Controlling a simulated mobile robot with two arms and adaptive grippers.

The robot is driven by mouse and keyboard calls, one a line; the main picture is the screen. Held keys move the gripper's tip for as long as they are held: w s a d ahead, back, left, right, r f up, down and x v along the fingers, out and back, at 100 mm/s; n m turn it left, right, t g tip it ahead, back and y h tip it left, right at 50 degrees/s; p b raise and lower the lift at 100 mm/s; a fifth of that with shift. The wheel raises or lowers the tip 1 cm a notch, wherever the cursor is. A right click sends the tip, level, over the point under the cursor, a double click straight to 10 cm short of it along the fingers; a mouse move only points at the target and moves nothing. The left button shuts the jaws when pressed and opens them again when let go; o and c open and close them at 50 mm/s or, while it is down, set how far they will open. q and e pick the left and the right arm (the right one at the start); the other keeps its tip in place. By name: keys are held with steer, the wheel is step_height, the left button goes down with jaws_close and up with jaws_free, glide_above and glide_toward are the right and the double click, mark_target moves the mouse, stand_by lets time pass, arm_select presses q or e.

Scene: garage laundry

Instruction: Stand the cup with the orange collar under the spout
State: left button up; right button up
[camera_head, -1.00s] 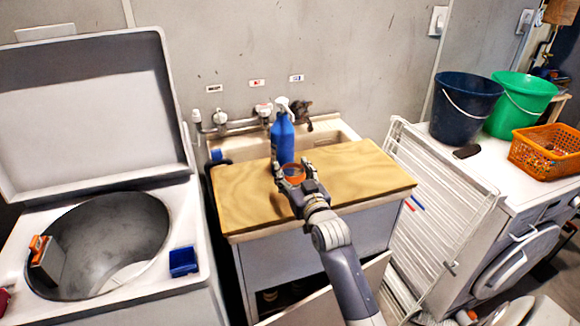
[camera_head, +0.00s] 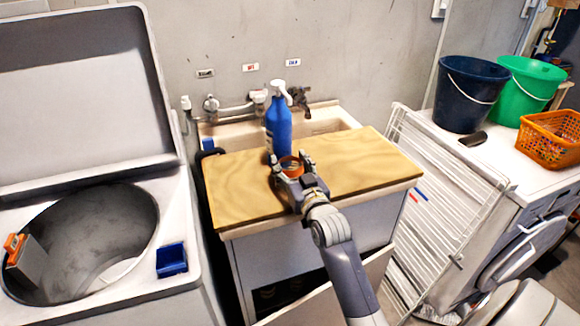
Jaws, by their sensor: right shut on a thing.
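The cup with the orange collar (camera_head: 291,168) is over the wooden board, its orange rim showing between the fingers of my right gripper (camera_head: 292,170). The gripper is shut on it; the fingers hide most of the cup's body. I cannot tell whether it touches the board. A blue bottle (camera_head: 278,130) with a white pump head and spout (camera_head: 282,91) stands just behind the cup, at the board's back edge. The cup is in front of the bottle and slightly right. My left gripper is not in view.
The wooden board (camera_head: 370,160) covers the front of the sink (camera_head: 335,117); its right part is clear. Taps (camera_head: 258,97) are on the wall behind. An open top-loading washer (camera_head: 178,210) is left. A folded drying rack (camera_head: 440,190) leans at right, near buckets (camera_head: 470,92) and an orange basket (camera_head: 550,140).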

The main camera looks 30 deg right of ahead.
steer(key=shift+f, duration=0.15)
steer(key=o, duration=0.9)
steer(key=shift+w+f, duration=0.1)
steer(key=shift+f, duration=0.05)
steer(key=shift+r, duration=0.3)
steer(key=shift+b+v, duration=0.5)
steer(key=shift+v, duration=5.55)
